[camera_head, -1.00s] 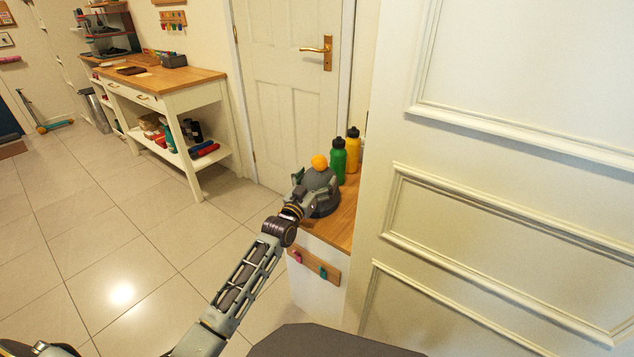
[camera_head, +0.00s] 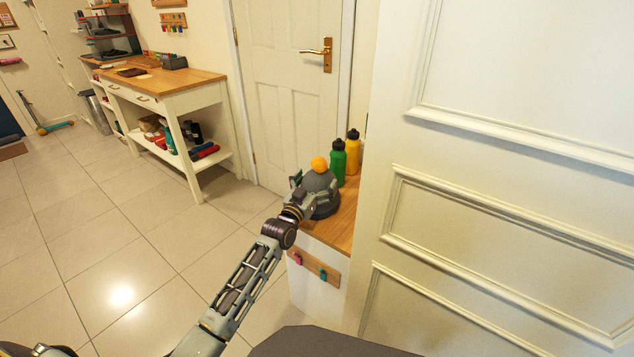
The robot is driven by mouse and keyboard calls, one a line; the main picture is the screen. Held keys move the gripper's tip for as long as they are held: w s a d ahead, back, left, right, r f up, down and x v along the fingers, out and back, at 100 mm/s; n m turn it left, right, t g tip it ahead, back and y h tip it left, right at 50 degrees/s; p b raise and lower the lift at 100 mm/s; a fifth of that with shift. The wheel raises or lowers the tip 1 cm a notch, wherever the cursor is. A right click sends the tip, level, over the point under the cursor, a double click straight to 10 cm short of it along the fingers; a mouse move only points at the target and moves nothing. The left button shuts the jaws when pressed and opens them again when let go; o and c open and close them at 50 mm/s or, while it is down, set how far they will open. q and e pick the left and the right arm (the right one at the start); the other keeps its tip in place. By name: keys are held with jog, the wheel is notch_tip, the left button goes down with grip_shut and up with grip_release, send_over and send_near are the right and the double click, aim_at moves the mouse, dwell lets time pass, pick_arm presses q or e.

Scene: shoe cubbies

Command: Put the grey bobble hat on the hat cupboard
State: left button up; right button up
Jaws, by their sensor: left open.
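The grey bobble hat (camera_head: 322,191), with an orange bobble on top, sits on the wooden top of the white hat cupboard (camera_head: 337,231). My left gripper (camera_head: 303,186) is open at the hat's left side, with its fingers close against the hat. Whether the fingers touch it cannot be told. The hat's lower left part is hidden behind the gripper. My right gripper is not in view.
A green bottle (camera_head: 338,163) and a yellow bottle (camera_head: 352,156) stand behind the hat on the cupboard. A large white panelled surface (camera_head: 480,200) closes off the right. A wooden-topped table (camera_head: 180,82) stands at the back left. Tiled floor is free at left.

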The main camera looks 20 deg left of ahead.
aim_at(311, 188)
pick_arm(q)
jog(key=shift+p+v, duration=0.75)
jog(key=shift+v, duration=1.85)
jog(key=shift+p+v, duration=0.3)
jog(key=shift+v, duration=1.85)
jog(key=shift+p+v, duration=0.5)
jog(key=shift+v, duration=0.7)
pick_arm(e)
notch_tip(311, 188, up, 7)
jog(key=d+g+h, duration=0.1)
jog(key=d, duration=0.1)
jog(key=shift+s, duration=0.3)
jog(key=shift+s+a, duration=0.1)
pick_arm(q)
jog(key=s+d+f+g, duration=0.3)
jog(key=s+f+g, duration=0.1)
jog(key=s+f, duration=0.2)
jog(key=s+d+f+g, duration=0.4)
jog(key=s+f, duration=0.2)
jog(key=f, duration=0.1)
jog(key=s+f+g, duration=0.2)
jog(key=s+g, duration=0.1)
jog(key=s, duration=0.6)
jog(key=s+f+g+y, duration=0.1)
jog(key=s+g, duration=0.3)
jog(key=s, duration=0.5)
jog(key=shift+d+f, duration=0.4)
jog(key=shift+f, duration=0.3)
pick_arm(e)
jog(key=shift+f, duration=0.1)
